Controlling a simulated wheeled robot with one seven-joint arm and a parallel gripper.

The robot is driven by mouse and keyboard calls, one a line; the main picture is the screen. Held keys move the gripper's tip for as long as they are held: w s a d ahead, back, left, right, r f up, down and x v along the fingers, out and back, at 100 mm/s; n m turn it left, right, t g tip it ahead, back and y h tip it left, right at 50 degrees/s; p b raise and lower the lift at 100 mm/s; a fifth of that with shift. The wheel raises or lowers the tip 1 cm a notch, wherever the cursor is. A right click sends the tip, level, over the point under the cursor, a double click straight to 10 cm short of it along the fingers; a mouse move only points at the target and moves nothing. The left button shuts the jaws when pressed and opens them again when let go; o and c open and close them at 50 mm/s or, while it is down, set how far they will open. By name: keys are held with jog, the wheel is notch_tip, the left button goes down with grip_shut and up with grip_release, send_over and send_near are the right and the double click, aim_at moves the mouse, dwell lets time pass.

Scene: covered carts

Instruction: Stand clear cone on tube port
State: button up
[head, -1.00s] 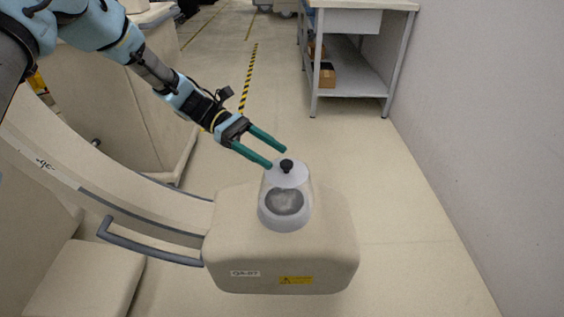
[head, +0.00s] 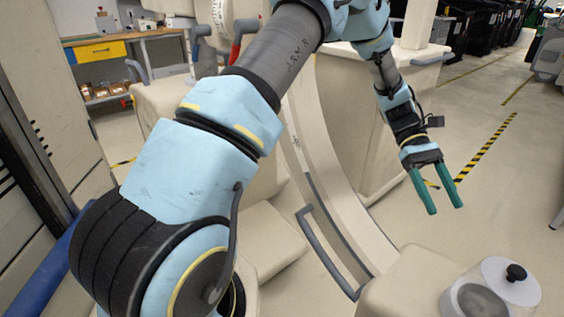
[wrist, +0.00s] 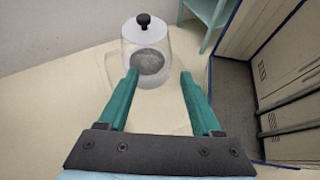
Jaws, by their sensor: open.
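The clear cone (head: 522,291) stands upright on the beige block at the curved arm's end, at the lower right of the head view. It has a pale top and a black knob (head: 516,272). A grey round patch, which may be the tube port (head: 480,304), shows through its wall. In the wrist view the cone (wrist: 147,38) is ahead of the fingers, upright over the grey patch (wrist: 149,62). My gripper (head: 446,208) is open and empty, up and left of the cone in the head view, apart from it. Its green fingers also show in the wrist view (wrist: 159,74).
The beige block (head: 395,292) carries the cone, and a curved beige arm with a grey handle (head: 328,252) joins it. Covered carts (head: 395,140) stand behind. A workbench with a yellow drawer (head: 97,52) is at the back left.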

jog(key=w+a+r+t, duration=0.1)
jog(key=w+a+t, duration=0.35)
jog(key=a, duration=0.75)
jog(key=w+a+t, duration=0.4)
jog(key=w+a, duration=0.2)
jog(key=a, duration=0.5)
jog(key=s+a+r+m+t+y, duration=0.1)
jog(key=a+t, duration=0.1)
jog(key=a, duration=0.7)
jog(key=a+r+m+t+y, duration=0.1)
jog(key=a+r+t, duration=0.1)
jog(key=a, duration=0.8)
jog(key=shift+s+m+t, duration=0.3)
jog(key=shift+s+t, duration=0.05)
jog(key=shift+t, duration=0.1)
jog(key=shift+r, duration=0.15)
notch_tip(320, 180, up, 8)
jog(key=p, duration=0.8)
jog(key=shift+r, duration=0.1)
